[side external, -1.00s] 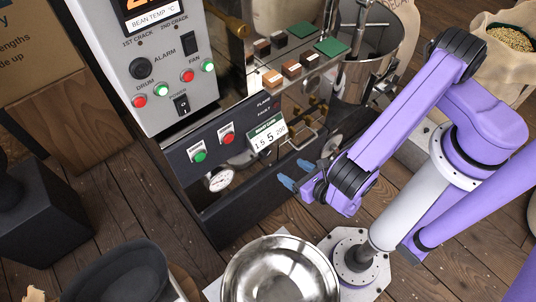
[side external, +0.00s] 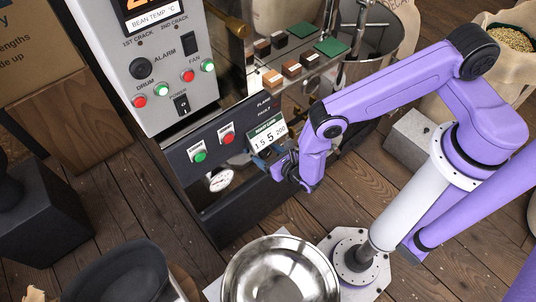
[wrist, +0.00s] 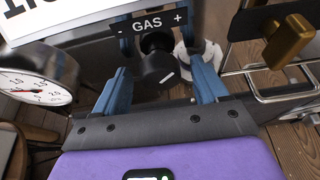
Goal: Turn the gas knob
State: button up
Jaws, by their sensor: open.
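The gas knob (wrist: 158,68) is a black round knob with a white mark, below the GAS label (wrist: 151,24) with its minus and plus signs. In the wrist view it sits between the two blue fingers of my gripper (wrist: 157,50), with a visible gap on either side. The jaws are open and hold nothing. In the side view my gripper (side external: 268,160) is at the front panel of the roaster, just below the roast card; the knob cannot be made out there.
A dial gauge (wrist: 35,85) is left of my gripper; it also shows in the side view (side external: 219,179). A wire handle (wrist: 285,85) and a brass latch (wrist: 289,39) are to the right. A steel bowl (side external: 238,285) stands below. Green (side external: 200,156) and red (side external: 228,138) buttons are on the panel.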

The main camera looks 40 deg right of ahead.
jog(key=shift+c, duration=0.3)
jog(key=c, duration=1)
jog(key=shift+d+m+y, duration=0.1)
jog(key=shift+m+y, duration=1.4)
jog(key=shift+m, duration=0.5)
jog(key=o, duration=1.1)
jog(key=shift+c, duration=0.2)
jog(key=shift+s, duration=0.1)
